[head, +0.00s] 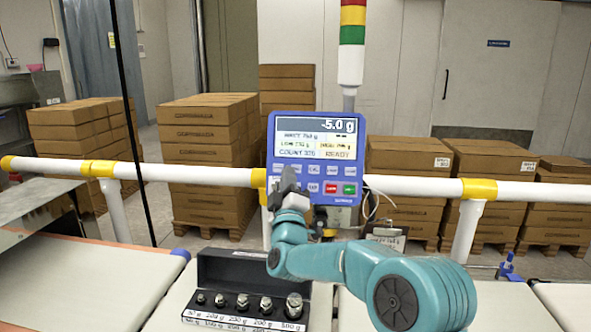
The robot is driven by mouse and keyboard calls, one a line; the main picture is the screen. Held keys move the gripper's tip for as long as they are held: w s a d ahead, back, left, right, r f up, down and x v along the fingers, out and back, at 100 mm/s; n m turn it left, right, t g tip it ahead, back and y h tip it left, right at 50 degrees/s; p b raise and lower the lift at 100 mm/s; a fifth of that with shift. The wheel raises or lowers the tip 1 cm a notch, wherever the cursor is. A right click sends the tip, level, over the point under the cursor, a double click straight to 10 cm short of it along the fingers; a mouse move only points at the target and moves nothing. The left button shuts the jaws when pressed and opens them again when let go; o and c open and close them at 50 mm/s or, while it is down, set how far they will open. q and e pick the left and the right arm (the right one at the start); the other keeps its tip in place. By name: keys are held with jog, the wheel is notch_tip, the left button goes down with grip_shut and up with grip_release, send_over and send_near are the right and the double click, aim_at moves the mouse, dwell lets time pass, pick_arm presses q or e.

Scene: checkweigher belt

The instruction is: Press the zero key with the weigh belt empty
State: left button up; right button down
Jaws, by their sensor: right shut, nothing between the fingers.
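The blue weigh indicator (351,182) stands behind the belts, with two rows of keys under its screen (316,137). The screen reads -5.0 g, with COUNT and READY below. My right gripper (288,180) is shut and empty, in front of the left part of the keypad. It hides some keys there; I cannot tell whether it touches one or which key is zero. The white middle belt (180,312), which looks like the weigh belt, is partly hidden by a black weight case and my right arm. My left gripper is not in view.
The open black case (255,270) holds several metal weights and appears to stand at the middle belt. A white rail (415,186) with yellow joints runs behind. A signal tower (352,45) rises behind the indicator. Stacked cartons (207,160) stand beyond.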

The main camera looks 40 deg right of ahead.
jog(key=w+d+f+p, duration=0.2)
jog(key=w+d+p, duration=0.1)
jog(key=w+d, duration=0.2)
jog(key=shift+d+f, duration=0.15)
jog(key=shift+d, duration=0.6)
jog(key=shift+w+d, duration=0.1)
dwell(1.6)
jog(key=shift+w+d+f, duration=0.1)
jog(key=shift+w+d, duration=0.1)
